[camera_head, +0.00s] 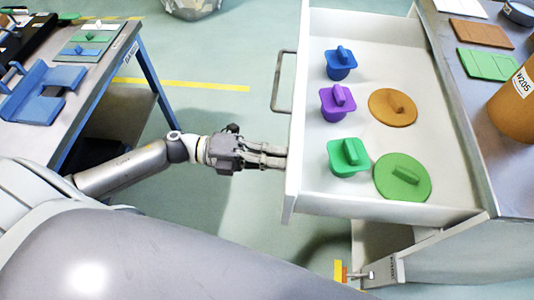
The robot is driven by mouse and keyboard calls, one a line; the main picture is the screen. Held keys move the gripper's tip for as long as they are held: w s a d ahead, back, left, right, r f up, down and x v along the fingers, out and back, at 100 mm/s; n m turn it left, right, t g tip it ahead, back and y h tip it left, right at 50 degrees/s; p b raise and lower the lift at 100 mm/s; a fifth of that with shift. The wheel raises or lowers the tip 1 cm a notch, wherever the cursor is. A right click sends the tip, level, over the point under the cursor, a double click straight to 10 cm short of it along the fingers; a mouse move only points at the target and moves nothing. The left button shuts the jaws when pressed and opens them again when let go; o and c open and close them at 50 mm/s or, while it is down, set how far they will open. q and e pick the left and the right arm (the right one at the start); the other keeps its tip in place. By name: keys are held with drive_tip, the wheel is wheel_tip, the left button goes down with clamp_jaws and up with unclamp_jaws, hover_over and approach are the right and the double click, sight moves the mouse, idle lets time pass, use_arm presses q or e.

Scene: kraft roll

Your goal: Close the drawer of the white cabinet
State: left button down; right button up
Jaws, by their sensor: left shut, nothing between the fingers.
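The white cabinet's drawer (444,178) is pulled out toward the left, with its front panel (296,130) and grey bar handle (280,82) facing my left arm. Inside lie a blue piece (340,63), a purple piece (337,102), a green piece (347,157), an orange disc (392,107) and a green disc (402,177), each with a grip. My left gripper (286,156) is shut and empty. Its fingertips are at the drawer's front panel, below the handle in the picture; I cannot tell whether they touch. My right gripper is not in view.
The cabinet's grey top (478,100) at the right holds a brown roll labelled N205 (515,108) and flat coloured plates (487,64). A blue-framed table (112,62) with blue parts stands at the left. Open floor (215,55) with a yellow line lies between.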

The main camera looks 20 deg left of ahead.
sight(360, 166)
use_arm(q)
drive_tip(key=p+x, duration=0.2)
drive_tip(key=x, duration=1.8)
drive_tip(key=shift+d+r+p, duration=0.1)
drive_tip(key=shift+d+p, duration=0.05)
drive_tip(key=shift+p, duration=0.25)
drive_tip(key=x, duration=1.3)
drive_tip(key=shift+w+d+f, duration=0.15)
drive_tip(key=shift+d+f, duration=0.15)
drive_tip(key=shift+w+d, duration=0.1)
drive_tip(key=shift+d, duration=0.3)
drive_tip(key=shift+r, duration=0.25)
